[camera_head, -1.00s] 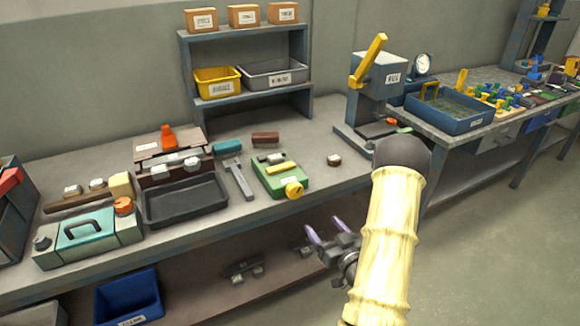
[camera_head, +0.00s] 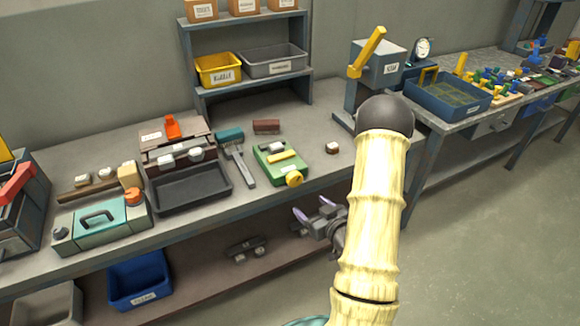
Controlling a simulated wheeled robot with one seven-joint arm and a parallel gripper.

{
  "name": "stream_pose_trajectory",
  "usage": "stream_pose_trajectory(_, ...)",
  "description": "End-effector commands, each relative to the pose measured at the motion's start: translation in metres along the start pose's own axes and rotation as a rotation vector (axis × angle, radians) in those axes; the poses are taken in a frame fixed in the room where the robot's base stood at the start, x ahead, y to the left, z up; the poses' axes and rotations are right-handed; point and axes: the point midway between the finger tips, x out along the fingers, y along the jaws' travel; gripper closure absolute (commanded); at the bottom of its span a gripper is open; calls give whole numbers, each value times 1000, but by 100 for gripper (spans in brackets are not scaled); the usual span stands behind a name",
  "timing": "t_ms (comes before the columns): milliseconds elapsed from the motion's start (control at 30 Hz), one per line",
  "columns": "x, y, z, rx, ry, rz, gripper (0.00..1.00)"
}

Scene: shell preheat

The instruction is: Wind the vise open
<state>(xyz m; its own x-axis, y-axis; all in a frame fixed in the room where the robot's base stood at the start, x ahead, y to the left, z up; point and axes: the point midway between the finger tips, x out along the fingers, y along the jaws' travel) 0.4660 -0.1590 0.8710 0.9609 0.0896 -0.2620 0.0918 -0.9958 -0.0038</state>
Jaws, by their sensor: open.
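The vise (camera_head: 268,165) is a small green block on the workbench, right of the middle of the bench. It has a yellow bar across its top and a round yellow knob (camera_head: 294,179) at its front, near the bench's front edge. My gripper (camera_head: 314,209) has two purple-tipped fingers that stand apart with nothing between them. In the picture it is just below and right of the knob, in front of the bench edge, and not touching the vise. My pale yellow arm hides part of the bench on the right.
A dark red block (camera_head: 266,127) lies behind. A small round piece (camera_head: 332,148) sits to the right. A lever press (camera_head: 378,65) stands farther right. A lower shelf (camera_head: 210,280) runs underneath.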

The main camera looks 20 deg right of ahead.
Motion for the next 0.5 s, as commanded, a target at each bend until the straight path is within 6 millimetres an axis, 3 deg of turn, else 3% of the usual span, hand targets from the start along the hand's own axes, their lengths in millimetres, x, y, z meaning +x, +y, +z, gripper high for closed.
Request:
stream_pose_trajectory(33,0,-3,-11,-12,-22,-3,29)
stream_pose_trajectory(500,2,-20,-55,-86,-255,12,29)
